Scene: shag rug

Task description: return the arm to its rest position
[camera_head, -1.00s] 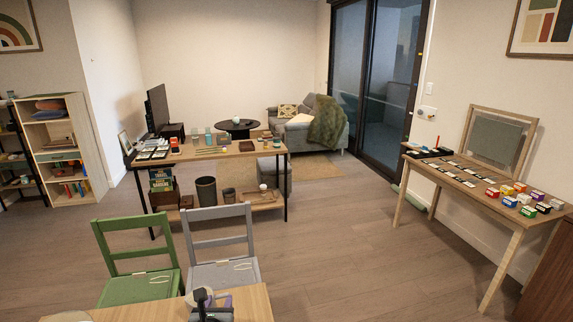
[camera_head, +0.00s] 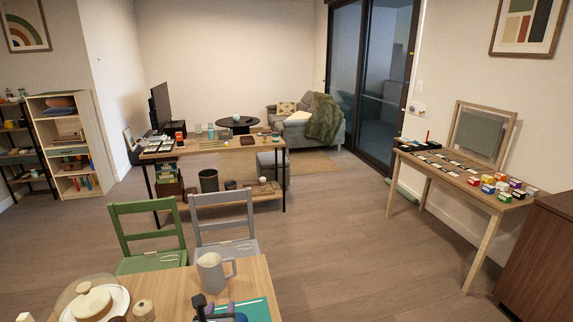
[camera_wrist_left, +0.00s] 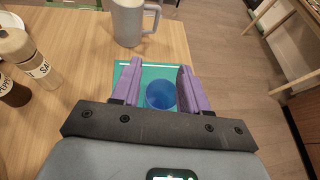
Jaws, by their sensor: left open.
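My left gripper (camera_head: 221,308) is at the bottom edge of the head view, over the near wooden table (camera_head: 186,285). In the left wrist view its two purple fingers (camera_wrist_left: 157,78) are apart. A round blue thing (camera_wrist_left: 160,95) shows between and below them, over a teal flat sheet (camera_wrist_left: 125,77) on the table. No held thing is visible. The teal sheet also shows in the head view (camera_head: 258,309). My right gripper is in neither view.
A grey mug (camera_head: 212,272) stands just beyond the left gripper. A plate with a rounded thing (camera_head: 92,303) and a wooden-topped shaker (camera_head: 144,309) are to the left. Green (camera_head: 150,235) and grey (camera_head: 224,228) chairs stand behind the table. Open floor lies to the right.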

